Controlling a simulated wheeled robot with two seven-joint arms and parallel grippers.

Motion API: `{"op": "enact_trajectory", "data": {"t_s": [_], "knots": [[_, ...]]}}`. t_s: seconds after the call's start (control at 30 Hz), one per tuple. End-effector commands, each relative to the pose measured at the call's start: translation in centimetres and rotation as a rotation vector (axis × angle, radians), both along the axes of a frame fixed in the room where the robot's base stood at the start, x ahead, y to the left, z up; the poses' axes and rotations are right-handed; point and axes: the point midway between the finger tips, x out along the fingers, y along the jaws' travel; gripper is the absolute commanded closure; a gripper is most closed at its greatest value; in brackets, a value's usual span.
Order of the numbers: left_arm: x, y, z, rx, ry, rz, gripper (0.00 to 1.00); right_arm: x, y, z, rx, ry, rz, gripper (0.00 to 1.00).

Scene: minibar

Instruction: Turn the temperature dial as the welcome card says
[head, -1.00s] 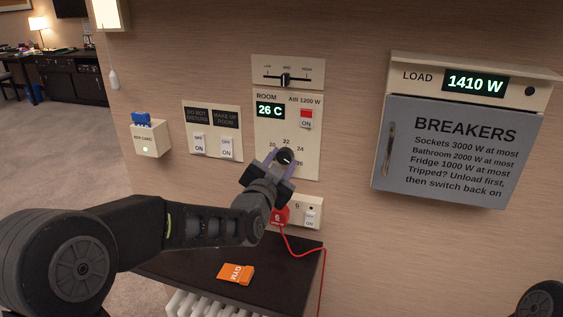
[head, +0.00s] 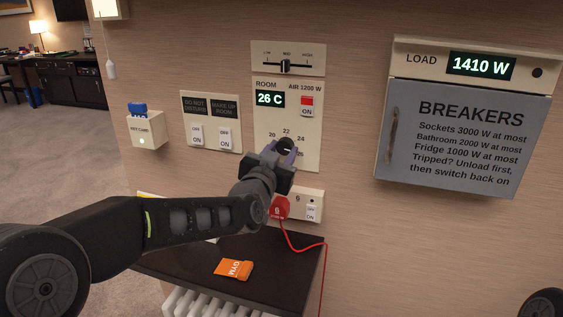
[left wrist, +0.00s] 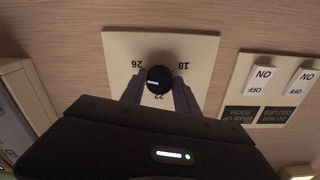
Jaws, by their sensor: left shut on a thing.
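The temperature dial (head: 285,147) is a round black knob on the cream room panel (head: 309,155), with numbers around it. The display above it reads 26 C. My left gripper (head: 284,151) is shut on the dial, one finger on each side. In the left wrist view the dial (left wrist: 160,80) sits between the fingertips (left wrist: 159,90), seen upside down. Its white mark points left there, toward the side with 26. The number 18 is on the right and 22 below. I see no readable welcome card. My right gripper is out of view.
A red plug (head: 279,208) with a red cable is in the socket strip below. A dark shelf (head: 290,262) holds an orange GYM card (head: 233,269). Switches (head: 211,137) are left of the panel. The breaker box (head: 446,140) stands out at right.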

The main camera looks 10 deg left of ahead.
Motion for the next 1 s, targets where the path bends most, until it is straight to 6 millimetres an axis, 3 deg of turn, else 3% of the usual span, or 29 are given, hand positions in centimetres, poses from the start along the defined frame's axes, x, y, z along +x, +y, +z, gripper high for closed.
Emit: {"op": "enact_trajectory", "data": {"t_s": [0.03, 0.3, 1.0], "knots": [[0.0, 0.1, -0.6, -0.043, -0.001, 0.001, 1.00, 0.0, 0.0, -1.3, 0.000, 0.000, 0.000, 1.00], [0.0, 0.0, -0.5, -0.300, 0.017, 0.001, 1.00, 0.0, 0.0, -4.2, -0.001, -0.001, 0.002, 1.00], [0.0, -0.1, -0.3, -0.963, 0.062, 0.001, 1.00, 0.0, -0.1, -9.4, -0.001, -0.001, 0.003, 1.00]]}}
